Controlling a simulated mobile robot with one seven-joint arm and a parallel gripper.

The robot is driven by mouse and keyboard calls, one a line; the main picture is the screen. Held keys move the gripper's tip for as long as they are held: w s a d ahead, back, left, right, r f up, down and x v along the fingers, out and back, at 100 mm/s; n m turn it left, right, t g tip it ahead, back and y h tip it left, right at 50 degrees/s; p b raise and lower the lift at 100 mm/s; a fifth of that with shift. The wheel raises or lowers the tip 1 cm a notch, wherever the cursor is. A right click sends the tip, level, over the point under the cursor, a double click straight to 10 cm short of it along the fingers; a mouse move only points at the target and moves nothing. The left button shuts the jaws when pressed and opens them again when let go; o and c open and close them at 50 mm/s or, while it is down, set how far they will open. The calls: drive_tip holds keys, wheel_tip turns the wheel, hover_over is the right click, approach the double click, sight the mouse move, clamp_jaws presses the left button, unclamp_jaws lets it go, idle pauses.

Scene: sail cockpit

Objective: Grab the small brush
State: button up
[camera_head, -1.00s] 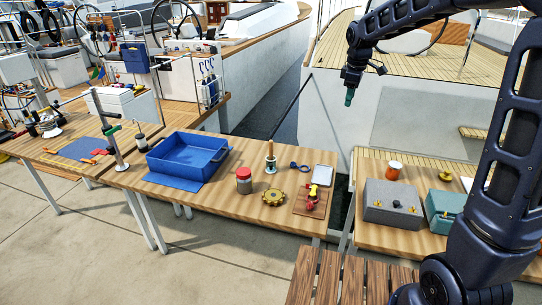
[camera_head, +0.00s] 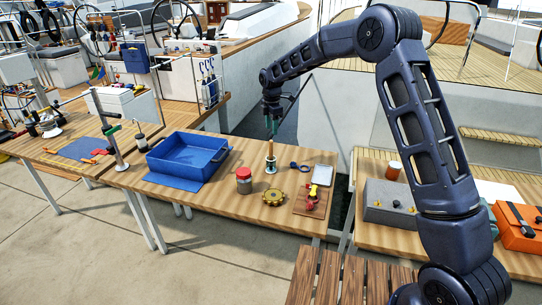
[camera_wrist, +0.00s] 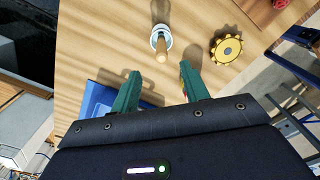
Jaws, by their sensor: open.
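The small brush (camera_head: 270,151) stands upright with its wooden handle up in a small round holder (camera_head: 271,168) on the middle table. In the wrist view its handle (camera_wrist: 161,54) points toward the camera, out of the white-rimmed holder (camera_wrist: 167,36). The bristles are hidden. My gripper (camera_head: 271,125) points down just above the handle's top, its green fingers apart and empty. In the wrist view the gripper (camera_wrist: 159,76) has the handle's end just ahead of the gap between its fingertips. I cannot tell the exact height between them.
A blue tray (camera_head: 184,166) stands left of the brush. A red-lidded jar (camera_head: 244,181) and a yellow gear (camera_head: 273,198) are close in front. Blue shackle-like rings (camera_head: 300,167) and a board with a red fitting (camera_head: 311,202) lie to the right. Space directly above the brush holds only my gripper.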

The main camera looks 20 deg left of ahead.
sight(271, 147)
drive_tip(key=shift+a+f, duration=0.2)
drive_tip(key=shift+f, duration=0.05)
drive_tip(key=f, duration=1)
drive_tip(key=shift+s+d+f, duration=0.1)
drive_tip(key=shift+s+f, duration=0.1)
drive_tip(key=shift+f, duration=0.05)
clamp_jaws()
